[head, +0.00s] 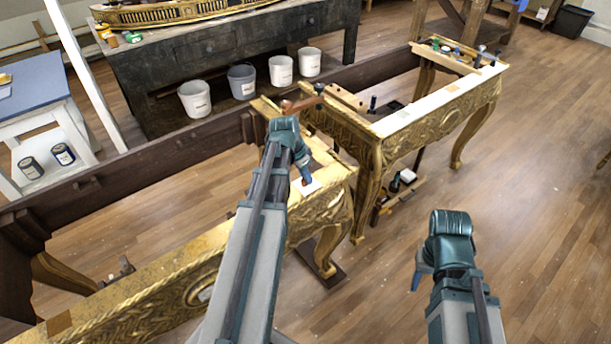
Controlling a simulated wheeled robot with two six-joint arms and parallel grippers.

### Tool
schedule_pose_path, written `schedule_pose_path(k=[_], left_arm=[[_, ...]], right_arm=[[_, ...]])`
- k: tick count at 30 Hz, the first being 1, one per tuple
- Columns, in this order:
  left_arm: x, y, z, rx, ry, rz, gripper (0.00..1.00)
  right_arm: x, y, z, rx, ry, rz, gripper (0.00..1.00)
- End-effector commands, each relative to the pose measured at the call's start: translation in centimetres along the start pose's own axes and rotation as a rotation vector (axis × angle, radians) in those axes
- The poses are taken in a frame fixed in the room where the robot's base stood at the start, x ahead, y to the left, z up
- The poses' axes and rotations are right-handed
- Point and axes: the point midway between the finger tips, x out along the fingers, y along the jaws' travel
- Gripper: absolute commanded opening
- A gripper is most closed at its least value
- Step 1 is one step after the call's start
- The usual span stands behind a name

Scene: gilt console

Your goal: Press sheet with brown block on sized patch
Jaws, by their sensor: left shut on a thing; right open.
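My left gripper (305,177) points down over the near gilt console and is shut on a small white sheet (312,188) at its fingertips. A brown block cannot be made out there; the fingers hide what is between them. I cannot tell whether the sheet touches the console. A flat brown square patch (60,322) shows on the gilt front at the lower left, well away from the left gripper. My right gripper (416,280) is open, over the floor at the right, mostly hidden behind its wrist.
The gilt console (190,267) has a dark frame behind it. A second gilt section (440,105) with tools stands to the right. Several buckets (194,99) stand by the dark bench (230,45). A blue-topped table (30,95) is at left. Floor at right is clear.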

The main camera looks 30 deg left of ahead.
Motion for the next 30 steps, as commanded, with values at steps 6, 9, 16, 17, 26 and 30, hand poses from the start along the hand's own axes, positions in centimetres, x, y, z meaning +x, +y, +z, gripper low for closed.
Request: schedule_pose_path(k=[6,9,16,17,26,30], left_arm=[[0.1,0.1,0.1,0.000,-0.003,0.001,0.00],[0.1,0.1,0.1,0.001,-0.003,0.001,0.00],[-0.3,0.1,0.0,0.001,-0.003,0.002,0.00],[-0.5,0.1,-0.1,0.001,-0.003,0.002,0.00],[-2.8,0.0,-0.8,0.000,-0.002,0.001,0.00],[-3.8,0.0,-1.1,0.000,-0.001,0.001,0.00]], right_arm=[[0.1,0.0,0.0,0.000,0.000,0.000,0.50],[0.1,0.0,0.0,0.000,0.000,0.000,0.50],[-0.4,0.0,0.0,0.000,0.000,0.000,0.50],[-0.5,0.1,0.0,0.000,0.000,0.000,0.50],[-2.9,0.3,0.2,0.000,0.000,0.000,0.50],[-3.9,0.4,0.2,0.000,0.000,0.000,0.50]])
